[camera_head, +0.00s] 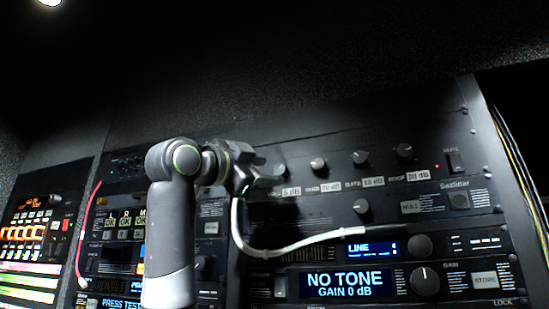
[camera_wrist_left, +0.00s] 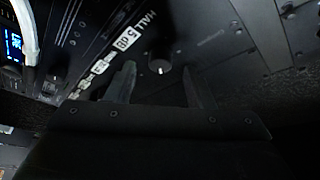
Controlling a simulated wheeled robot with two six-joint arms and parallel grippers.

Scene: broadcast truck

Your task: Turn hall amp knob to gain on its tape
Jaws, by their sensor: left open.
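The hall amp knob (camera_wrist_left: 160,68) is a small dark round knob with a light mark at its near edge. Its white tape (camera_wrist_left: 134,36) reads HALL 5 dB. My left gripper (camera_wrist_left: 158,84) is open, with its two fingers on either side of the line to the knob. The knob shows in the gap near the fingertips, and I see no grip on it. The end of the hall tape (camera_head: 291,191) shows there. My right gripper is out of view.
More knobs (camera_head: 318,164) with white tapes run to the right on the same panel. A white cable (camera_head: 290,250) loops below the gripper. A display (camera_head: 345,284) below reads NO TONE, GAIN 0 dB. Another display (camera_head: 372,248) reads LINE.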

